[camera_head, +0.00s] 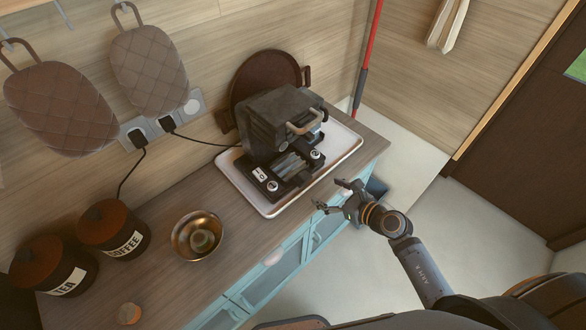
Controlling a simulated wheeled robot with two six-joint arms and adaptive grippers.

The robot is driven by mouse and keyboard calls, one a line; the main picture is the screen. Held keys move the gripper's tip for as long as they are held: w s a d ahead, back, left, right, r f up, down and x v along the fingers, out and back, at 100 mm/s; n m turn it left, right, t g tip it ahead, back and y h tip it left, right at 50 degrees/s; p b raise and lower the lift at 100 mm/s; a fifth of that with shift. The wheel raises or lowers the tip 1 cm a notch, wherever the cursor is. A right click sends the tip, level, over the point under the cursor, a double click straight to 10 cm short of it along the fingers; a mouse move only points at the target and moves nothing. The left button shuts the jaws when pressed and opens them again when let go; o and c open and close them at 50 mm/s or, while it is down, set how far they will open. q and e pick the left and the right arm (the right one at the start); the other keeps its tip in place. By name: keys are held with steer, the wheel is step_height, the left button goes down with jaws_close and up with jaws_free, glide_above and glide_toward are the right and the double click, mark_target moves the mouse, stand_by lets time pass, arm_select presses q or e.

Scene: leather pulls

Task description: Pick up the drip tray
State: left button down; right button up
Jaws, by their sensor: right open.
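A dark coffee machine (277,118) with a tan handle stands on a white tray (261,209) with a raised rim, on the wooden counter. Its low black front part, with grey slats and round dials, looks like the drip tray (290,166), though I cannot tell its exact outline. My right gripper (330,195) is open and empty. In the picture it is to the right of and below the drip tray, at the counter's front edge, apart from it. My left gripper is not in view.
A brass bowl (198,236), a coffee canister (113,228) and a tea canister (52,266) stand on the counter's left. A round brown board (262,73) leans behind the machine. A power cord (203,141) runs to the wall socket. Light floor lies right of the cabinet.

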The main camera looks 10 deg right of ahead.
mark_target(305, 179)
steer(key=x, duration=0.4)
steer(key=shift+w+a+p, duration=0.25)
steer(key=shift+a+p, duration=0.05)
steer(key=shift+a, duration=0.05)
steer(key=shift+w+a+p, duration=0.3)
steer(key=shift+w+p, duration=0.05)
steer(key=shift+w, duration=0.15)
steer(key=shift+w+a+p, duration=0.3)
steer(key=shift+w+p, duration=0.05)
steer(key=shift+w, duration=0.1)
steer(key=x, duration=0.2)
steer(key=shift+w+a+f, duration=0.15)
steer(key=shift+w+f, duration=0.05)
steer(key=shift+f, duration=0.15)
steer(key=shift+w+a+f, duration=0.15)
steer(key=shift+w, duration=0.05)
steer(key=shift+s, duration=0.15)
steer(key=c, duration=1.6)
